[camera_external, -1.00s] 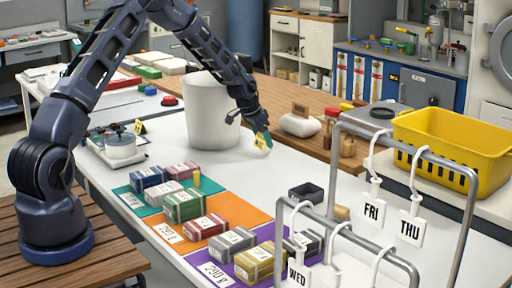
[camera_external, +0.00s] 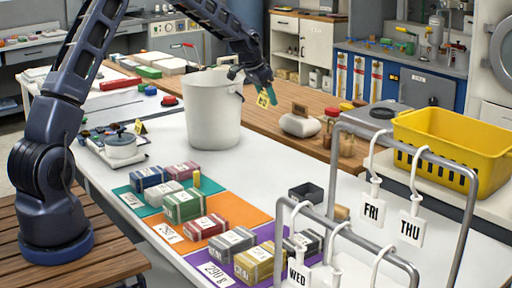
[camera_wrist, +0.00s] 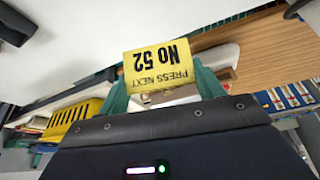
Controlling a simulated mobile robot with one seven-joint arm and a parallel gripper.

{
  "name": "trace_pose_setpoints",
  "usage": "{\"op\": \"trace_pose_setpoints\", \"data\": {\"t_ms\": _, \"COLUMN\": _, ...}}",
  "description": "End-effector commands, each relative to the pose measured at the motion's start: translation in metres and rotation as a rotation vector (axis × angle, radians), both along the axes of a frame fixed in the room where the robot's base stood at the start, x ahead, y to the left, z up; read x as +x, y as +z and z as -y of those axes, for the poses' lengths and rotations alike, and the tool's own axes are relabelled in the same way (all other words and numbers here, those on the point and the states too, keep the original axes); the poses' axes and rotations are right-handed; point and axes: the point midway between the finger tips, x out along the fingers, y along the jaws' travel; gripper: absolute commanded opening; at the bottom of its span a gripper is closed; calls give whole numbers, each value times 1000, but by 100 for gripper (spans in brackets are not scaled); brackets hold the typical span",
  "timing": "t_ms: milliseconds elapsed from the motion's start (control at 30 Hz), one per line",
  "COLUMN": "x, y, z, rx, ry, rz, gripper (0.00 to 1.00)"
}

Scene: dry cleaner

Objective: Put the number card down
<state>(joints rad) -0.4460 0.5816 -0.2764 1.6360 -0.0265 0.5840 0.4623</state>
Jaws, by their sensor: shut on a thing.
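The number card (camera_external: 264,98) is a small yellow card. In the wrist view the card (camera_wrist: 158,66) reads "PRESS NEXT No 52" upside down, between the two green fingers of my gripper (camera_wrist: 162,90). In the external view my gripper (camera_external: 262,88) is shut on the card and holds it in the air, just right of the white bucket (camera_external: 213,115) and near its rim height. The card hangs below the fingertips, tilted, and seems clear of any surface.
Another small yellow card (camera_external: 141,127) stands by the scale (camera_external: 121,148) at left. Labelled packs sit on coloured mats (camera_external: 258,213) in front. A metal rack (camera_external: 334,170) with day tags and a yellow basket (camera_external: 449,130) stand right.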

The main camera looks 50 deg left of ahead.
Motion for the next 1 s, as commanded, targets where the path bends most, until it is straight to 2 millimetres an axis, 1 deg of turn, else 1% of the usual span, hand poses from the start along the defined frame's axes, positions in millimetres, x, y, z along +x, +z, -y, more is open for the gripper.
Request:
{"op": "trace_pose_setpoints", "data": {"t_ms": 33, "x": -7, "y": -4, "z": 20, "rx": 0, "ry": -14, "rz": -3, "gripper": 46}}
{"op": "trace_pose_setpoints", "data": {"t_ms": 67, "x": -11, "y": -7, "z": 30, "rx": 0, "ry": -20, "rz": -2, "gripper": 46}}
{"op": "trace_pose_setpoints", "data": {"t_ms": 100, "x": -17, "y": -11, "z": 46, "rx": 1, "ry": -29, "rz": -4, "gripper": 46}}
{"op": "trace_pose_setpoints", "data": {"t_ms": 167, "x": -28, "y": -18, "z": 69, "rx": 1, "ry": -40, "rz": -3, "gripper": 46}}
{"op": "trace_pose_setpoints", "data": {"t_ms": 200, "x": -36, "y": -22, "z": 83, "rx": 2, "ry": -49, "rz": -3, "gripper": 46}}
{"op": "trace_pose_setpoints", "data": {"t_ms": 300, "x": -55, "y": -32, "z": 116, "rx": 1, "ry": -67, "rz": -3, "gripper": 46}}
{"op": "trace_pose_setpoints", "data": {"t_ms": 400, "x": -73, "y": -39, "z": 141, "rx": 2, "ry": -82, "rz": -2, "gripper": 46}}
{"op": "trace_pose_setpoints", "data": {"t_ms": 500, "x": -86, "y": -45, "z": 158, "rx": 0, "ry": -91, "rz": -2, "gripper": 46}}
{"op": "trace_pose_setpoints", "data": {"t_ms": 600, "x": -93, "y": -48, "z": 167, "rx": 1, "ry": -96, "rz": -1, "gripper": 46}}
{"op": "trace_pose_setpoints", "data": {"t_ms": 733, "x": -97, "y": -49, "z": 170, "rx": 1, "ry": -98, "rz": -1, "gripper": 46}}
{"op": "trace_pose_setpoints", "data": {"t_ms": 867, "x": -99, "y": -49, "z": 166, "rx": 0, "ry": -108, "rz": -1, "gripper": 46}}
{"op": "trace_pose_setpoints", "data": {"t_ms": 1000, "x": -106, "y": -47, "z": 154, "rx": -1, "ry": -150, "rz": 0, "gripper": 46}}
